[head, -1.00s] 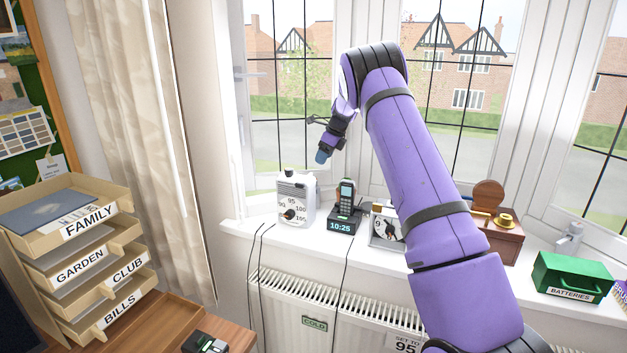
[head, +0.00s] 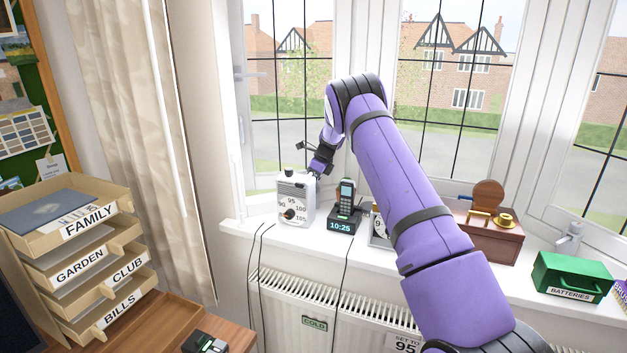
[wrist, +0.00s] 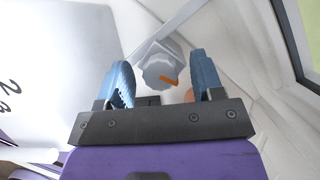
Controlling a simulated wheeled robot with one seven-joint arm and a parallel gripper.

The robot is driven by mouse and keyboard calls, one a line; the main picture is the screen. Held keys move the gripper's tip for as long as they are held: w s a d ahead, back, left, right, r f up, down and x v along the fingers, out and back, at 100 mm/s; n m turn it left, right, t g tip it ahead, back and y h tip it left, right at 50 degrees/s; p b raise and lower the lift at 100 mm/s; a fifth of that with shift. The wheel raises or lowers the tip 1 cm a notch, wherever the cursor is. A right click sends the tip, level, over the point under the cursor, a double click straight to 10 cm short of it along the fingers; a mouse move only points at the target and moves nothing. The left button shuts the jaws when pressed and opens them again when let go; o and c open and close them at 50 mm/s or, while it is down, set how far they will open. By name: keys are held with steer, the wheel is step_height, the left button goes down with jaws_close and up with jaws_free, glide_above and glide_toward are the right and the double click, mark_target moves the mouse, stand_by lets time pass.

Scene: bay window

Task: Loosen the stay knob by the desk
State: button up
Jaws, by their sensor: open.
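The stay knob (wrist: 160,73) is a light grey lobed knob with an orange mark, on a grey mount against the white window woodwork. In the wrist view it shows between and beyond the two blue fingertips of my gripper (wrist: 160,64). The fingers are apart, with nothing held; I cannot tell if either touches the knob. In the head view my gripper (head: 317,173) is low by the window, just behind and right of the white dial box (head: 296,200). The knob cannot be made out there.
A phone on its clock base (head: 343,219) stands right of the dial box. A wooden box (head: 488,243), a second grey stay fitting (head: 570,238) and a green batteries box (head: 572,277) are farther right. Letter trays (head: 75,262) stand on the desk at left.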

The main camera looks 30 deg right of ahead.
steer(key=shift+c, duration=0.4)
steer(key=c, duration=0.8)
steer(key=shift+c, duration=0.2)
steer(key=shift+n, duration=0.3)
steer(key=n+g+y, duration=0.1)
steer(key=n, duration=0.1)
steer(key=shift+d+n, duration=0.1)
steer(key=shift+n, duration=0.3)
steer(key=n+g, duration=0.1)
steer(key=n, duration=0.3)
steer(key=shift+w+n+g+y, duration=0.1)
steer(key=shift+n+g+y, duration=0.2)
steer(key=shift+g+y, duration=0.1)
steer(key=n+g, duration=0.1)
steer(key=n, duration=0.2)
steer(key=shift+n, duration=0.3)
steer(key=shift+n+g+h, duration=0.3)
steer(key=shift+n+g, duration=0.6)
steer(key=shift+n, duration=1)
